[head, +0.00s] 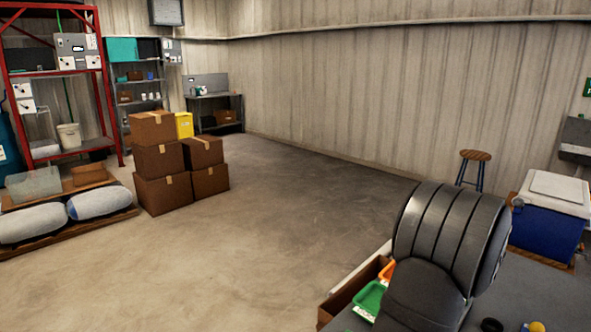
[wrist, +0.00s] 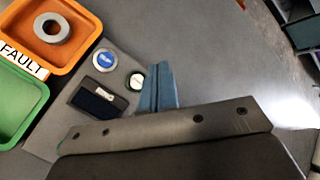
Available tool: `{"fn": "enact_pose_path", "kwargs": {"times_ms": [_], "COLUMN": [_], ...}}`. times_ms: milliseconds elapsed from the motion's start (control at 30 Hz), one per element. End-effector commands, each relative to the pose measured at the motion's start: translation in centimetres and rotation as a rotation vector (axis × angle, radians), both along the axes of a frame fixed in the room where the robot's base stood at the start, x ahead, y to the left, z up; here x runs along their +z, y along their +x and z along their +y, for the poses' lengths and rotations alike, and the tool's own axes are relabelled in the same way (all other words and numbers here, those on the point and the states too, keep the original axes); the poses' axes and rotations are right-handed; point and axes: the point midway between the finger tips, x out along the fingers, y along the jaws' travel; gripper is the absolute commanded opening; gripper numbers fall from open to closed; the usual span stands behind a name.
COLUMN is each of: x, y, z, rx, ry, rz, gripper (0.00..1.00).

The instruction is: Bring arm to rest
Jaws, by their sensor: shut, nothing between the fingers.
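My gripper (wrist: 160,72) shows in the wrist view as blue-grey fingers, closed together with nothing between them. It is over a grey surface (wrist: 205,50), and how high it is I cannot tell. In the head view a dark, ribbed part of my arm fills the lower right, and the gripper itself is not visible there.
Left of my gripper are an orange tray (wrist: 77,14) holding a grey ring (wrist: 51,28), a green tray (wrist: 22,108), a blue-topped round item (wrist: 104,60) and a dark block (wrist: 98,102). A blue cooler (head: 548,222) stands at the far right. Surface right of the fingers looks clear.

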Motion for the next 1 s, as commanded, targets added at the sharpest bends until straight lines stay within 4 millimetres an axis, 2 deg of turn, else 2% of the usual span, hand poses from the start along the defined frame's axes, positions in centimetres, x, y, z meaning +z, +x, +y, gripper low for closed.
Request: {"fn": "enact_pose_path", "kwargs": {"times_ms": [267,433,567,800,900,1000], "x": [-0.1,-1.0,-2.3,-6.0,-3.5,-5.9], "y": [0.0,0.0,0.0,0.0,0.0,0.0], "z": [0.0,0.0,0.0,0.0,-0.1,0.0], "rx": [0.001,0.0,-0.001,-0.002,-0.001,-0.001], "ry": [0.001,0.003,0.003,0.005,-0.003,0.006], "rz": [0.002,0.001,0.001,0.0,-0.004,0.001], "gripper": [0.0,0.0,0.0,0.0,0.0,0.0]}}
